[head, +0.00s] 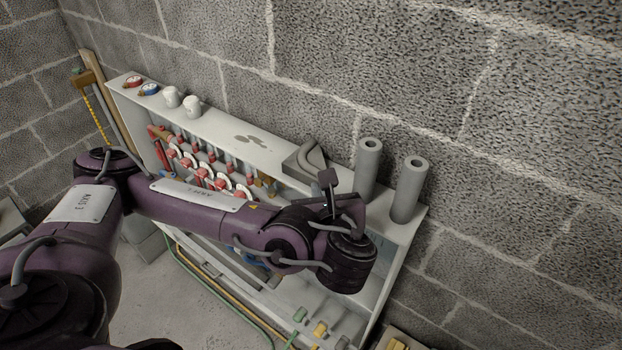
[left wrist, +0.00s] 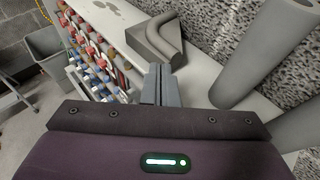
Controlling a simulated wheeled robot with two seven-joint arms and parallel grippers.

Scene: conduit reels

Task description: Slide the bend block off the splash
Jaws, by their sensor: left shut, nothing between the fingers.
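The bend block (head: 303,160) is a grey block with a curved raised piece, lying on the pale top of the shelf unit (head: 215,122). It also shows in the left wrist view (left wrist: 152,40). The splash (head: 250,142) is a dark wet patch on the same top, left of the block with bare surface between them. Whether any wet lies under the block is hidden. My left gripper (head: 328,182) is shut and empty, just right of the block. In the left wrist view its fingertips (left wrist: 160,70) are close to the block's edge; I cannot tell whether they touch. My right gripper is out of view.
Two grey foam-like tubes (head: 369,162) stand right of my left gripper. A block wall (head: 400,60) runs behind. The top around the splash is otherwise clear.

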